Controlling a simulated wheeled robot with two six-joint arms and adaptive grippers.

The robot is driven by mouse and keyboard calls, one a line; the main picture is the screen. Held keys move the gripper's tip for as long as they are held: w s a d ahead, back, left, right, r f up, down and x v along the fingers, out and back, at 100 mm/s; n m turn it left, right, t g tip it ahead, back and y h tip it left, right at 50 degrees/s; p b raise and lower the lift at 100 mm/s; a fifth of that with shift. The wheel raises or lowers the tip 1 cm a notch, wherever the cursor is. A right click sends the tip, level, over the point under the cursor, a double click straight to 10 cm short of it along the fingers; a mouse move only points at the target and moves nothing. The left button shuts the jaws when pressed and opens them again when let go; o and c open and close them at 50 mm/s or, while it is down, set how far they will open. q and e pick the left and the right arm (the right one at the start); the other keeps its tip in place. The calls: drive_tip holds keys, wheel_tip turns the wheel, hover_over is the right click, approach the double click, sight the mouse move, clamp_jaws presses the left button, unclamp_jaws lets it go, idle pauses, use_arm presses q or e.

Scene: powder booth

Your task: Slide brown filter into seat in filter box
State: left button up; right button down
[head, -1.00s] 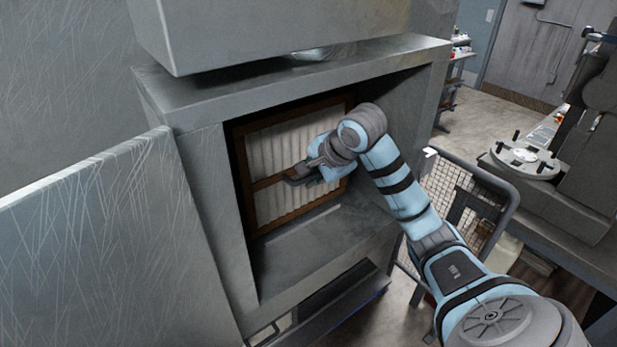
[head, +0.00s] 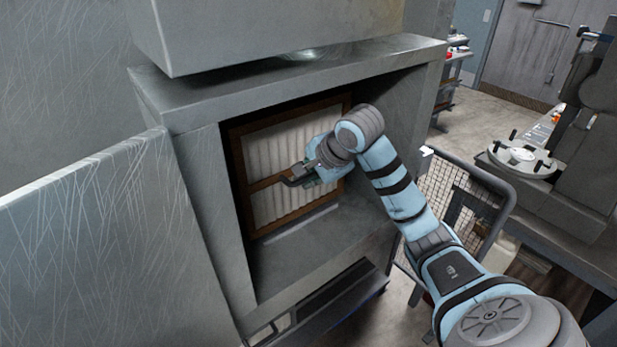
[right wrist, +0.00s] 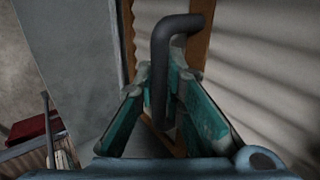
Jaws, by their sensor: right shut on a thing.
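The brown filter (head: 262,206) has a brown frame, a middle bar and white pleats. It stands upright inside the grey filter box (head: 208,165), towards its back left in the head view. My right gripper (head: 297,180) is inside the box, in front of the filter. It is shut on the filter's dark bent handle (right wrist: 162,80), which shows between the teal fingers (right wrist: 160,110) in the right wrist view. The arm hides part of the filter's right side. I cannot tell whether the filter touches the seat behind it. My left gripper is out of view.
The box's grey door (head: 95,235) stands open at the left. A wire-mesh cart (head: 455,195) stands to the right of the box. A bench with a round fixture (head: 522,158) is further right. The box floor (head: 300,255) in front of the filter is bare.

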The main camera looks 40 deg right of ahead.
wheel_tip(320, 180, down, 3)
drive_tip(key=shift+r+b, duration=0.15)
drive_tip(key=shift+b, duration=0.45)
drive_tip(key=c, duration=1.6)
unclamp_jaws()
drive_tip(key=v, duration=1.2)
